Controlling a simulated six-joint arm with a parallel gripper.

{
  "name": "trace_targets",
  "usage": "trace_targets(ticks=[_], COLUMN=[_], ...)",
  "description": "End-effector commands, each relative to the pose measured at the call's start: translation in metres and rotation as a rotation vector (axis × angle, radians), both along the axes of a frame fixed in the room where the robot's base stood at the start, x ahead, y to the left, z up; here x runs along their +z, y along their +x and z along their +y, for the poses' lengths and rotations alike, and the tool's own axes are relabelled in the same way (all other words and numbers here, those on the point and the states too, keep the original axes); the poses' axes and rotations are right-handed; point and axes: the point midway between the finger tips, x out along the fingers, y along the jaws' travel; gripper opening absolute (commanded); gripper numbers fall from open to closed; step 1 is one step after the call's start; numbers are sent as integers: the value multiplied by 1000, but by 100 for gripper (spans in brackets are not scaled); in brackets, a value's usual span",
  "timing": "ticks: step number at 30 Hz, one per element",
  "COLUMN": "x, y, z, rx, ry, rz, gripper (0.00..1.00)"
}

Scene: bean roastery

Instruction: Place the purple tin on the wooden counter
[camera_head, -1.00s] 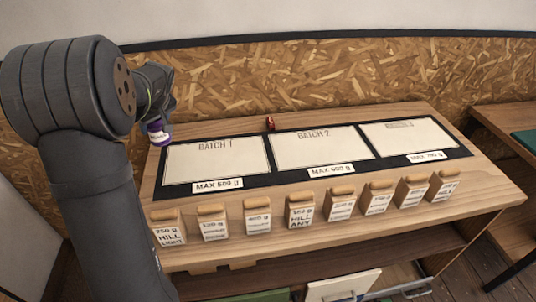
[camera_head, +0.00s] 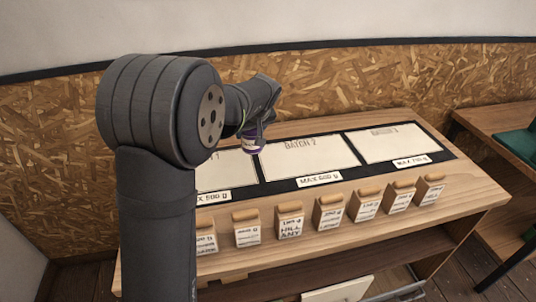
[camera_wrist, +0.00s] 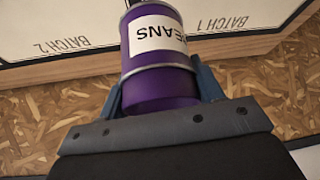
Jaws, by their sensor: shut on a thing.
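The purple tin (camera_wrist: 160,90) has a white label with the word BEANS and shows large in the wrist view. My gripper (camera_wrist: 163,88) is shut on it, with a blue finger on each side. In the head view the tin (camera_head: 249,143) hangs below my gripper (camera_head: 252,135), in front of the boundary between the Batch 1 and Batch 2 panels. I cannot tell its exact height above the surface. The wooden counter (camera_head: 272,258) carries a black mat (camera_head: 325,172) with white batch panels. My arm hides the counter's left part.
Several small labelled bags (camera_head: 290,220) stand in a row along the counter's front. Max-weight cards (camera_head: 319,181) lie along the mat's front edge. A chipboard wall (camera_head: 380,85) rises behind. Another wooden table (camera_head: 495,130) with a green item (camera_head: 517,143) stands at the right.

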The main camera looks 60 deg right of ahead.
Motion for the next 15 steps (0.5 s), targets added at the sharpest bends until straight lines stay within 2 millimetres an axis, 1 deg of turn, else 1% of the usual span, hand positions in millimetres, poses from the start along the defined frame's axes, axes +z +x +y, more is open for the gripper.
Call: trace_targets(ticks=[2,5,12,15], x=[-5,-15,-49,-59], y=[8,26,81,99], z=[1,2,5,5], rx=[3,5,6,6], ry=[1,2,2,1], rz=[0,1,1,2], gripper=[36,36,36,36])
